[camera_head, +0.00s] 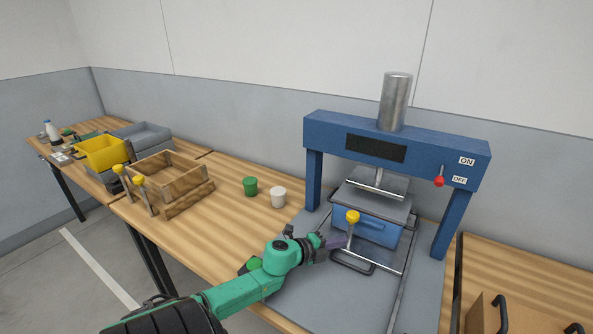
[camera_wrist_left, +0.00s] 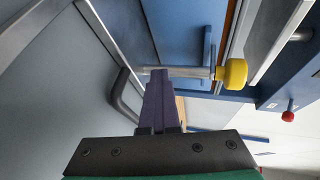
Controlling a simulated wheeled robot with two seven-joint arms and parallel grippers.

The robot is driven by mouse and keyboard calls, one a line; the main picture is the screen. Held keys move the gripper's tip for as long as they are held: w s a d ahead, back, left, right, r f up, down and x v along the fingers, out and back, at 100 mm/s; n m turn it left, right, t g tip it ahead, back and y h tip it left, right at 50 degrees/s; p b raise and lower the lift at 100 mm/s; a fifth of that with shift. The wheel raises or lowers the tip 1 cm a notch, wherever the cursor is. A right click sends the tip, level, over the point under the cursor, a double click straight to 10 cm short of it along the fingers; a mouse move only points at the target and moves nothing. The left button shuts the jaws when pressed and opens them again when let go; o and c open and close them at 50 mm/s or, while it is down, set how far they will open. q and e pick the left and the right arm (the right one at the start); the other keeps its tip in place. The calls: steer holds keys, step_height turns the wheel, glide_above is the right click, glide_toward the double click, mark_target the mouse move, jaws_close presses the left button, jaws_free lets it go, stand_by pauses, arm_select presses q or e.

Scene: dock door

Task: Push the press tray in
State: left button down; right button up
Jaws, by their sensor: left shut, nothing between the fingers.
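The press tray (camera_head: 386,259) lies between the rails of the blue press (camera_head: 398,141), with a dark handle (camera_head: 351,266) at its front. The handle also shows in the left wrist view (camera_wrist_left: 122,97). A blue box (camera_head: 367,232) sits on the tray, under the press plate. A metal post with a yellow knob (camera_head: 352,216) stands in front of the box; the knob is large in the wrist view (camera_wrist_left: 232,73). My left gripper (camera_head: 344,242) is shut and empty, its purple fingertips close to the post above the handle. Whether they touch is unclear. My right gripper is not seen.
A red lever (camera_head: 439,181) hangs beside the ON and OFF labels. A green cup (camera_head: 250,187) and a white cup (camera_head: 278,197) stand left of the press. A wooden crate (camera_head: 186,197) and a yellow bin (camera_head: 101,152) are farther left. A cardboard box (camera_head: 490,316) is at lower right.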

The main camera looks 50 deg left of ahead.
arm_select(q)
steer(key=shift+w+a+r, duration=0.1)
steer(key=shift+a+r, duration=0.15)
steer(key=shift+r, duration=0.2)
steer(key=shift+s, duration=0.35)
steer(key=v, duration=1.3)
steer(key=shift+s+d+f, duration=0.1)
steer(key=shift+s+f, duration=0.15)
steer(key=shift+s, duration=0.3)
steer(key=shift+f, duration=0.1)
